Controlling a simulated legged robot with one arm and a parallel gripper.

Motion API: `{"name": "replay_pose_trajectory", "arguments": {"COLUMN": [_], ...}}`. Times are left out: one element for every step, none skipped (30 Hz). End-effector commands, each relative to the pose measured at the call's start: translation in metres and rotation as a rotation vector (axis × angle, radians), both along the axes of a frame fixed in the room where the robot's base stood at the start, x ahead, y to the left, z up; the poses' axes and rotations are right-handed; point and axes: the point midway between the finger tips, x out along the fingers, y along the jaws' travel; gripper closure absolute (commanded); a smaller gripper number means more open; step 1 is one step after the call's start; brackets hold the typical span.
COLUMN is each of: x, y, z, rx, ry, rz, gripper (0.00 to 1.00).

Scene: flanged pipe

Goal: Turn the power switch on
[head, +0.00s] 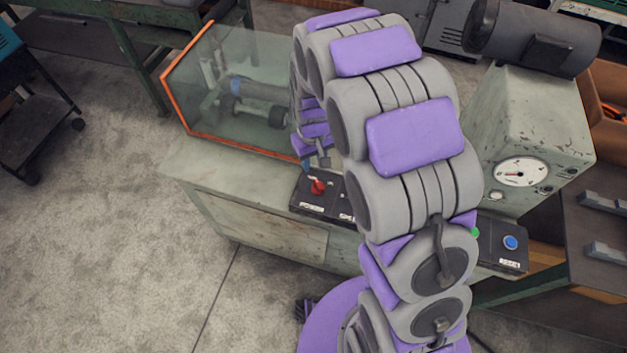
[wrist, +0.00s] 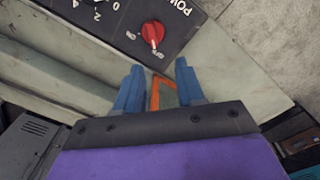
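The power switch is a red rotary knob (wrist: 152,31) on a black panel (wrist: 100,22) with "POWER" lettering partly in view. Its narrow end points toward the "Off" label; the "On" label lies to its left in the wrist view. The red knob also shows in the head view (head: 318,187), just left of my arm. My gripper's blue fingers (wrist: 158,70) are apart with nothing held between them. The fingertips are close to the knob, which lies beyond them and apart from them. In the head view, my arm hides much of the panel and gripper.
A glass cover with an orange frame (head: 178,105) stands on the bench (head: 205,172) behind the knob. A grey cabinet with a dial (head: 522,171) is at the right, near a blue button (head: 510,242). Open floor (head: 110,230) lies at the left.

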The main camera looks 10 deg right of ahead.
Motion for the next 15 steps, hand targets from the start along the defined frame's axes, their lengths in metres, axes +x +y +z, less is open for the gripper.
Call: {"name": "replay_pose_trajectory", "arguments": {"x": [-0.001, -0.001, -0.002, -0.002, -0.002, -0.002, -0.002, -0.002, -0.002, -0.002, -0.002, -0.002, -0.002, -0.002, -0.002], "y": [-0.002, -0.004, -0.005, -0.006, -0.007, -0.008, -0.008, -0.007, -0.007, -0.006, -0.005, -0.003, -0.002, -0.002, -0.001], "z": [-0.013, -0.019, -0.027, -0.033, -0.039, -0.046, -0.052, -0.057, -0.065, -0.070, -0.075, -0.081, -0.085, -0.089, -0.093], "rx": [0.001, 0.002, 0.003, 0.004, 0.005, 0.006, 0.005, 0.006, 0.005, 0.003, 0.002, 0.000, 0.000, -0.001, -0.002], "ry": [0.006, 0.005, 0.006, 0.006, 0.007, 0.007, 0.005, 0.004, 0.004, 0.005, 0.006, 0.006, 0.006, 0.005, 0.004], "rz": [-0.002, -0.002, -0.002, -0.002, -0.002, -0.002, -0.002, -0.003, -0.002, -0.002, -0.002, -0.001, -0.001, 0.000, 0.000], "gripper": [0.62, 0.62, 0.62, 0.62, 0.62, 0.62, 0.62, 0.62, 0.62, 0.62, 0.62, 0.62, 0.62, 0.62, 0.62]}}
